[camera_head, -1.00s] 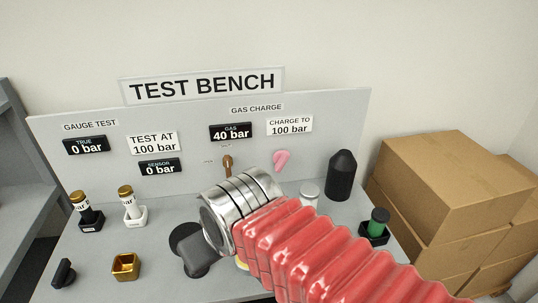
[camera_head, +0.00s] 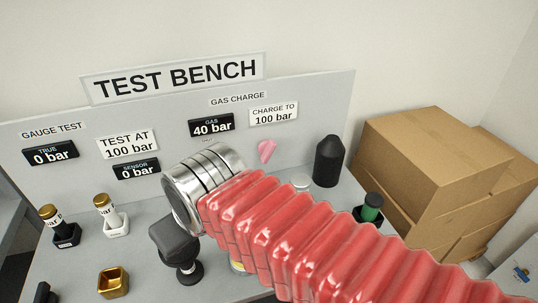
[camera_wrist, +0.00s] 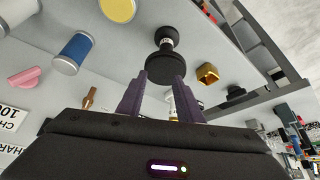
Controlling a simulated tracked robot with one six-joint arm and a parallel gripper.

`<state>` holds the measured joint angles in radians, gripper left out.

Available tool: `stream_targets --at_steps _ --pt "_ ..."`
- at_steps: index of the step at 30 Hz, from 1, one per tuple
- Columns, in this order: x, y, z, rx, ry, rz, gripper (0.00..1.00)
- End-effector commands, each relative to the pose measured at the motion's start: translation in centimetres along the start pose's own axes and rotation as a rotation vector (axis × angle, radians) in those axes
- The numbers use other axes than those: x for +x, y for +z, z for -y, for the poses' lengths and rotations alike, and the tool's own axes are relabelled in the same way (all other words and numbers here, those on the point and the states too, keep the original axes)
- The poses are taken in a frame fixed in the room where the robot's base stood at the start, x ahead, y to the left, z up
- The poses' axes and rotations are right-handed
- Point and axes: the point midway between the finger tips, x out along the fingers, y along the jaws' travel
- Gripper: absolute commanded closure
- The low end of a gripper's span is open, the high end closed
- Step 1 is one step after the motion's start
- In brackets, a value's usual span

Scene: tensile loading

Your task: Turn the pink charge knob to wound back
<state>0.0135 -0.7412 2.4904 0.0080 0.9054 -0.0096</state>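The pink charge knob (camera_head: 266,151) is on the bench's upright panel, below the "CHARGE TO 100 bar" sign (camera_head: 273,113). It also shows at the left edge of the wrist view (camera_wrist: 25,77), to one side of my fingers. The gas display (camera_head: 211,125) reads 40 bar. My gripper (camera_wrist: 161,80) has its two purple fingers apart, with nothing held between them, and is well away from the knob. In the head view my silver wrist and red arm sleeve hide the fingers.
A black stand with a round base (camera_wrist: 165,50) is beyond my fingertips. A blue cylinder (camera_wrist: 72,52) and a bronze knob (camera_wrist: 90,97) lie toward the pink knob. A gold square cup (camera_head: 113,282), a black bottle (camera_head: 328,160) and cardboard boxes (camera_head: 435,150) stand around.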

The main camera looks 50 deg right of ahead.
Motion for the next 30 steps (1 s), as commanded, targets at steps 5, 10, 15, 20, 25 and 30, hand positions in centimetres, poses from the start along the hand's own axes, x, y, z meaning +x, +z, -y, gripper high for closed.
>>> stream_targets --at_steps 5,10,15,20,25,30 --pt "0.1 -1.1 -1.6 0.047 0.001 0.032 0.67" --pt "0.1 -3.0 -4.2 0.122 -0.004 0.074 0.67" --pt "0.2 -4.8 -7.5 0.202 -0.021 0.107 0.67" --pt "0.3 -6.2 -11.1 0.277 -0.045 0.126 0.67" --pt "0.4 -7.4 -15.4 0.356 -0.076 0.129 0.67" --pt "0.3 -8.1 -20.3 0.434 -0.109 0.115 0.67"
